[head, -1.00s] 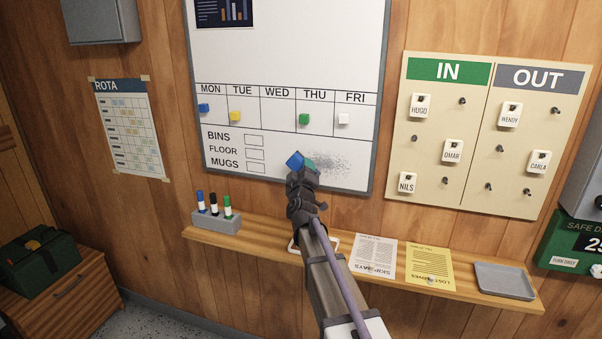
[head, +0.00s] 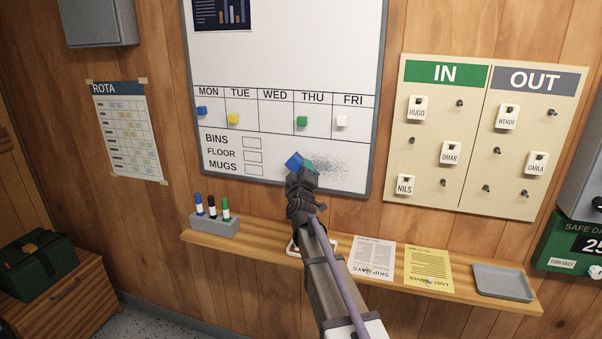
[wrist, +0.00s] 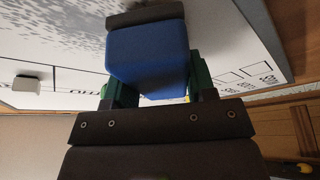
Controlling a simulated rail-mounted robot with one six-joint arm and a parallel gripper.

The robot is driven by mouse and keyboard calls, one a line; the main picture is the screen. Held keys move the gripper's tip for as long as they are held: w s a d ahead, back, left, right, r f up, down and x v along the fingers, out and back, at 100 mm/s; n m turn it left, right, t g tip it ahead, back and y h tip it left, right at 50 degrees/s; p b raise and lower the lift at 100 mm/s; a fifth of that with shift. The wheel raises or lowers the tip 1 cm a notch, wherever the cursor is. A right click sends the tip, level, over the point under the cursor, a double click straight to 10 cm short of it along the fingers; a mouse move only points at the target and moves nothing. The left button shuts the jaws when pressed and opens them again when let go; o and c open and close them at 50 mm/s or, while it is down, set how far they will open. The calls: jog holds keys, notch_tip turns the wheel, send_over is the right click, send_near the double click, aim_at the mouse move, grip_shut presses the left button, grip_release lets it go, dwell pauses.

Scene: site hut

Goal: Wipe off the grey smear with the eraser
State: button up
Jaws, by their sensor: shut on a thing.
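The grey smear (head: 330,165) is a speckled patch on the lower right of the whiteboard (head: 310,60), to the right of the MUGS line. My gripper (head: 301,166) is at the smear's left edge and hides part of that area. It is shut on the eraser (head: 293,160), which shows blue in the head view. In the wrist view the blue eraser (wrist: 148,60) sits between the green fingers, with its dark grey pad at the board. Part of the smear (wrist: 55,30) shows as grey speckle beside it. I cannot tell if the pad touches the board.
A wooden ledge (head: 260,250) runs below the board. It holds a pen holder (head: 214,225), a white sheet (head: 372,257), a yellow sheet (head: 428,267) and a grey tray (head: 502,282). Coloured magnets sit in the day row above. The IN/OUT board (head: 440,130) hangs at the right.

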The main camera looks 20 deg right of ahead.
aim_at(334, 167)
jog(key=shift+w+d, duration=0.2)
jog(key=shift+w, duration=0.1)
jog(key=shift+s+d, duration=1.15)
jog(key=shift+d, duration=0.2)
jog(key=shift+s+d, duration=0.5)
jog(key=shift+d, duration=0.25)
jog(key=shift+s+d, duration=0.5)
jog(key=shift+d, duration=0.25)
jog(key=shift+s+d, duration=0.7)
jog(key=shift+d, duration=0.25)
jog(key=shift+s+d, duration=0.75)
jog(key=shift+d, duration=0.2)
jog(key=shift+s+d, duration=0.7)
jog(key=shift+d, duration=0.25)
jog(key=shift+w+a+r, duration=0.1)
jog(key=shift+w+a, duration=1.2)
jog(key=shift+a, duration=0.2)
jog(key=shift+w+a, duration=0.65)
jog(key=shift+a, duration=0.3)
jog(key=shift+w+a, duration=0.6)
jog(key=shift+a, duration=0.35)
jog(key=shift+w+a, duration=0.65)
jog(key=shift+a, duration=0.3)
